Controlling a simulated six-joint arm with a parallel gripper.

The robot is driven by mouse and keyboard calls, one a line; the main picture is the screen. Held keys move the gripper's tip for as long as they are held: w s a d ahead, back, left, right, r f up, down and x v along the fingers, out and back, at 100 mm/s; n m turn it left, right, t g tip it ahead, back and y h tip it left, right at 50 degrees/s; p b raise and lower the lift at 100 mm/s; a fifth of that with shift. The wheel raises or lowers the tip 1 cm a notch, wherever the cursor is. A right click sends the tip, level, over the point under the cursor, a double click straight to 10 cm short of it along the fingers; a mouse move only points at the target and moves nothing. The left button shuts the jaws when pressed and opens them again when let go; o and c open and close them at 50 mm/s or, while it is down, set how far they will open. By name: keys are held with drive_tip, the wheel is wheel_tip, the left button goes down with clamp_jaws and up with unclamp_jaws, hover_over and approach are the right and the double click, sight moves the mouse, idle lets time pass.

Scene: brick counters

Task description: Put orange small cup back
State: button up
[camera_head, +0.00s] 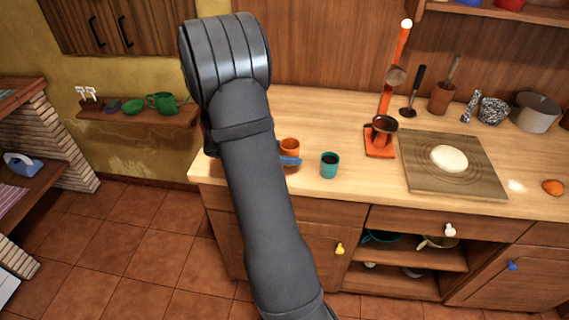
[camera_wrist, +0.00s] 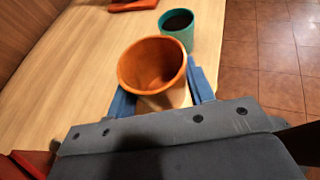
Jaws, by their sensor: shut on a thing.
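The small orange cup (camera_wrist: 152,68) is held between the blue fingers of my gripper (camera_wrist: 162,92) in the wrist view. It looks empty inside, and its mouth faces the camera. In the head view the orange cup (camera_head: 290,146) shows beside my arm, over the left part of the wooden counter, with one blue finger of my gripper (camera_head: 290,160) below it. My arm hides the rest of the gripper there. I cannot tell whether the cup touches the counter.
A teal cup with dark contents (camera_head: 329,165) stands close to the right of the orange cup. An orange stand (camera_head: 380,141) and a dough board (camera_head: 453,187) are farther right. A wall shelf (camera_head: 140,117) with green dishes is at the left, across a gap from the counter.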

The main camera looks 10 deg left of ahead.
drive_tip(key=shift+w+a+f, duration=0.25)
drive_tip(key=shift+a+f, duration=0.15)
drive_tip(key=shift+a, duration=0.3)
drive_tip(key=shift+f, duration=2)
drive_tip(key=o, duration=1)
drive_tip(key=shift+f, duration=0.15)
drive_tip(key=shift+a+r, duration=0.2)
drive_tip(key=shift+r, duration=0.05)
drive_tip(key=v, duration=1.1)
drive_tip(key=shift+s+a, duration=0.2)
drive_tip(key=shift+a, duration=0.05)
drive_tip(key=shift+d, duration=0.1)
